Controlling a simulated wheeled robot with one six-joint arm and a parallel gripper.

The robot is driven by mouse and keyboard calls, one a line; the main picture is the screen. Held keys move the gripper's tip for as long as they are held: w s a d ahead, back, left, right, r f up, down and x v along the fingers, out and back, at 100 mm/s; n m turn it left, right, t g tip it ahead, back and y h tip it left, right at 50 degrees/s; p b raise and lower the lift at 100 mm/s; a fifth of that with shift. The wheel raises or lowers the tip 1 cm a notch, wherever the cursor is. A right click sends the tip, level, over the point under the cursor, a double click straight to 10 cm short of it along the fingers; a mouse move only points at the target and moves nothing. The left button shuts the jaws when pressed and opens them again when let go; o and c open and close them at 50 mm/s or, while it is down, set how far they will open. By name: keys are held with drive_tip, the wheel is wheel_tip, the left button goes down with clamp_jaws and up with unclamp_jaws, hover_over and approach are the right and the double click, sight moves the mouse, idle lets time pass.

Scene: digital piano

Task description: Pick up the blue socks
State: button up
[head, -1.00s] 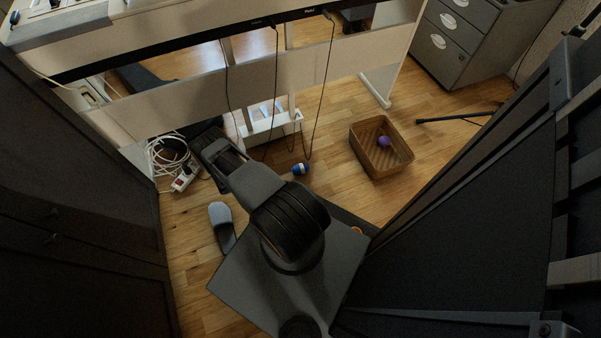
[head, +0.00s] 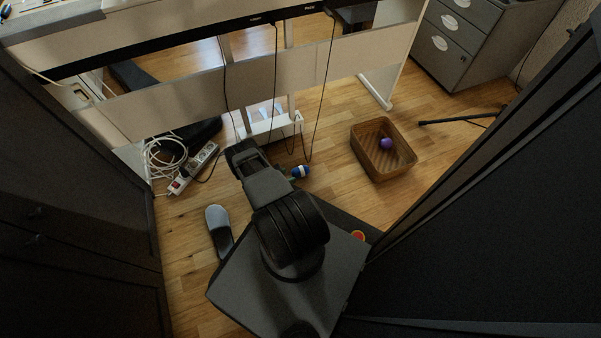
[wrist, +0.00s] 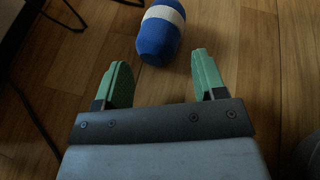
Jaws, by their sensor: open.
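The blue socks (head: 301,171) are a small rolled bundle, blue with a white band, lying on the wooden floor below the piano. In the wrist view the bundle (wrist: 159,35) lies just beyond the fingertips, centred slightly left of the gap's right finger. My gripper (wrist: 160,75) is open, with two green fingers apart and nothing between them. In the head view my arm reaches toward the piano, left of the socks, and hides the fingers.
A wicker basket (head: 368,173) with a purple ball (head: 386,143) stands to the right. A power strip (head: 193,168) and white cables lie left. A grey slipper (head: 219,228) is on the floor. Dark cables hang from the piano (head: 180,95) near the socks.

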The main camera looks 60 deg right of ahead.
sight(294, 174)
drive_tip(key=x, duration=0.2)
drive_tip(key=b+x, duration=0.1)
drive_tip(key=shift+s+d+f, duration=0.1)
drive_tip(key=shift+d+f, duration=0.1)
drive_tip(key=shift+f, duration=0.25)
drive_tip(key=shift+s+d+b, duration=0.2)
drive_tip(key=shift+d+b, duration=0.15)
drive_tip(key=shift+d, duration=0.1)
